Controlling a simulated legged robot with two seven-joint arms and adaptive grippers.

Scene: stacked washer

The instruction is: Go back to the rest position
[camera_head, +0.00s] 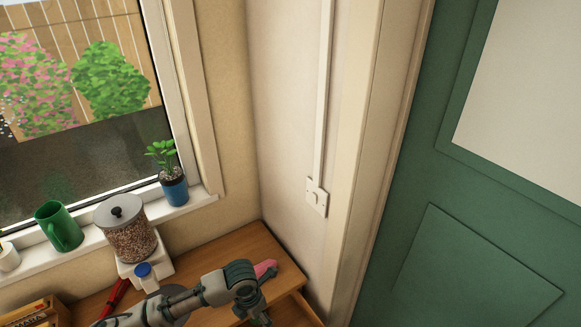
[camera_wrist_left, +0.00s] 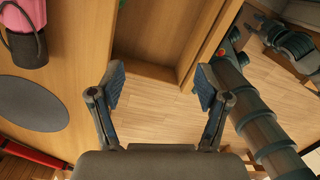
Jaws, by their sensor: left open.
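My left arm comes in low in the head view and bends over the wooden counter (camera_head: 245,243); its gripper is mostly hidden there. In the left wrist view my left gripper (camera_wrist_left: 160,86) is open, its two fingers wide apart with nothing between them. Beyond the fingers are the pale wood floor (camera_wrist_left: 150,115) and an open wooden drawer or compartment (camera_wrist_left: 150,72).
A pink item (camera_head: 265,268) lies on the counter close to my arm. A grain dispenser (camera_head: 130,238), a green mug (camera_head: 60,228) and a potted plant (camera_head: 173,184) stand by the window. A green door (camera_head: 470,270) is at right. A dark round disc (camera_wrist_left: 32,104) is on the counter.

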